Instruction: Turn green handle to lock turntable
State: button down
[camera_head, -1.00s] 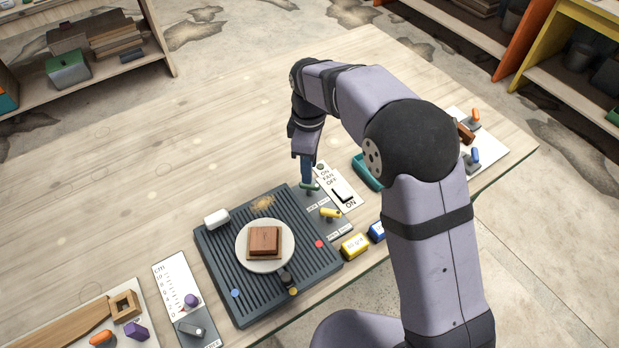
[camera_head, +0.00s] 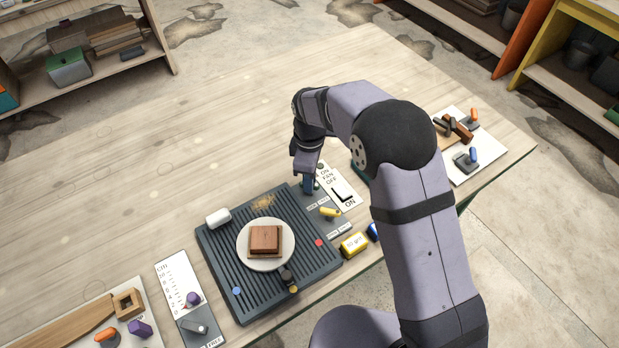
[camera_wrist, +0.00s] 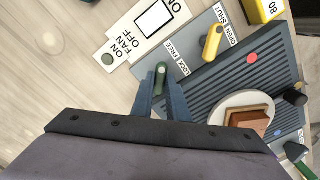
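The green handle (camera_wrist: 160,76) stands on a grey plate beside the LOCK and FREE labels (camera_wrist: 180,59). My gripper (camera_wrist: 161,90) has one finger on each side of it and appears closed on it in the wrist view. In the head view my gripper (camera_head: 308,188) points down at the plate and mostly hides the handle. The turntable (camera_head: 284,259) is a pale round disc bearing a brown wooden block (camera_head: 265,240), on a dark ribbed base (camera_head: 222,262).
A yellow handle (camera_head: 329,212) by the OPEN and SHUT labels is close to my gripper. A fan switch panel (camera_head: 338,188) lies behind it. A yellow weight block (camera_head: 353,244) stands at the base's right. The table's far left is clear.

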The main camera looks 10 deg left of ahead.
jog(key=shift+m, duration=0.3)
jog(key=m, duration=0.4)
jog(key=shift+r, duration=0.1)
jog(key=m, duration=0.4)
jog(key=shift+m+p, duration=0.3)
jog(key=shift+p, duration=0.1)
jog(key=m, duration=0.4)
jog(key=shift+m, duration=2.4)
jog(key=shift+w, duration=0.1)
jog(key=c, duration=1.7)
grip_release()
